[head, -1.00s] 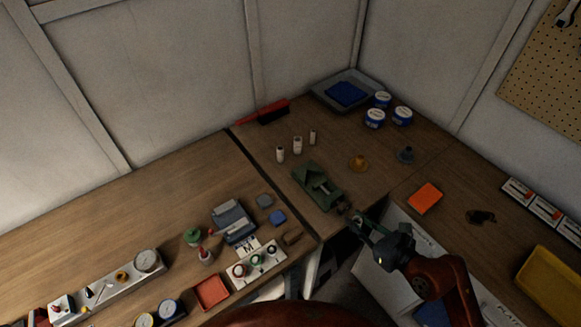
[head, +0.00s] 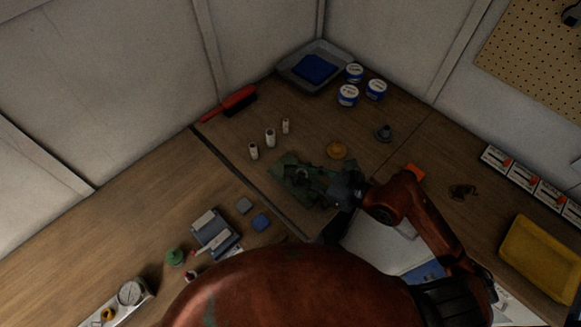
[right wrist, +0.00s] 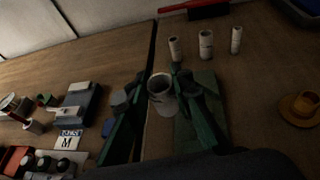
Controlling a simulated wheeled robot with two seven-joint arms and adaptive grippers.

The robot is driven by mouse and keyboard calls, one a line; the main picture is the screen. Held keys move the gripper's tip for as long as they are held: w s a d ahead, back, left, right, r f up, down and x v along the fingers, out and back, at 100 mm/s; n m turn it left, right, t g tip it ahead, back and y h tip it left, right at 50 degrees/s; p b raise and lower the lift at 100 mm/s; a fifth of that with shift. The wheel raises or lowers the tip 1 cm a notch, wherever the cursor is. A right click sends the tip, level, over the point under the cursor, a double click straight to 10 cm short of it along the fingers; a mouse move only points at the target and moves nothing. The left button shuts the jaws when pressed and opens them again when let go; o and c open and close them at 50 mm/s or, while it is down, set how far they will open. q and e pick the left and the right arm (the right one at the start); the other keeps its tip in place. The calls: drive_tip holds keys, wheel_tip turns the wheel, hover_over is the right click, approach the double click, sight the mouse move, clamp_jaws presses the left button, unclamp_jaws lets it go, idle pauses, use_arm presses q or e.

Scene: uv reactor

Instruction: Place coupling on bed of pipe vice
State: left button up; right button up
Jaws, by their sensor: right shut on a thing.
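The coupling (right wrist: 163,98) is a short grey open-topped cylinder, seen in the right wrist view. My right gripper (right wrist: 158,84) is shut on it, with a green finger on either side. The green pipe vice (right wrist: 204,137) lies behind and below the coupling in that view. In the head view the pipe vice (head: 287,172) stands on the bench, partly covered by my right gripper (head: 308,178). The coupling is too dark to make out there. I cannot tell whether it touches the bed. My left gripper is not in view.
Several things stand around the vice: white cylinders (head: 270,138) behind it, a yellow-brown flanged part (head: 337,149) and a grey flanged part (head: 384,133) to the right. A blue block (head: 261,222) lies left of it. Tins (head: 348,95) and a grey tray (head: 292,69) stand farther back.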

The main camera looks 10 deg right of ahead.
drive_tip(key=w+f, duration=0.4)
drive_tip(key=w, duration=0.1)
drive_tip(key=w+a+f, duration=0.1)
drive_tip(key=w+f, duration=0.1)
drive_tip(key=w, duration=0.1)
drive_tip(key=shift+f+b, duration=0.25)
drive_tip(key=shift+b, duration=0.1)
drive_tip(key=shift+w+f, duration=0.2)
drive_tip(key=shift+f, duration=0.1)
drive_tip(key=f, duration=0.3)
drive_tip(key=shift+w+a+f+b, duration=0.1)
drive_tip(key=shift+w+f+b, duration=0.1)
drive_tip(key=shift+b, duration=0.1)
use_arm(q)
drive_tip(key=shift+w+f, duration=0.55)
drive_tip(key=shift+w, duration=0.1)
use_arm(e)
drive_tip(key=shift+f, duration=0.3)
drive_tip(key=o, duration=0.9)
drive_tip(key=shift+r, duration=0.1)
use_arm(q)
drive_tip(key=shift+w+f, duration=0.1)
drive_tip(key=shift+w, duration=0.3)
